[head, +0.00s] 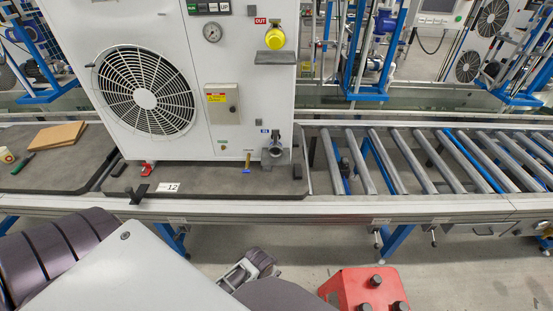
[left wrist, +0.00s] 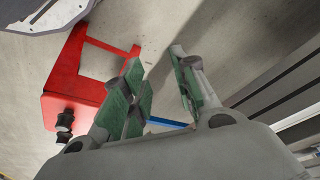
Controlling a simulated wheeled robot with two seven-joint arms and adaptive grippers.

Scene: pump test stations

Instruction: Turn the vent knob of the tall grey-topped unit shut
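A tall white unit (head: 190,50) with a large round fan grille stands on a dark pallet on the conveyor; its top is out of frame. I cannot tell which fitting is the vent knob. Its front carries a yellow round cap (head: 276,39) under an OUT label, a small blue-and-yellow lever valve (head: 247,162) low down, and a grey pipe fitting (head: 275,152) at the lower right corner. My left gripper (left wrist: 160,97) is open and empty, over the floor beside a red stand; it shows small in the head view (head: 238,274). My right gripper is not in view.
The red stand (head: 345,280) with black knobs is at the bottom, near my left gripper. The roller conveyor (head: 430,165) runs right of the unit, mostly clear. Cardboard (head: 57,135) and a green marker (head: 22,164) lie at left. A plate marked 12 (head: 169,187) sits at the front edge.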

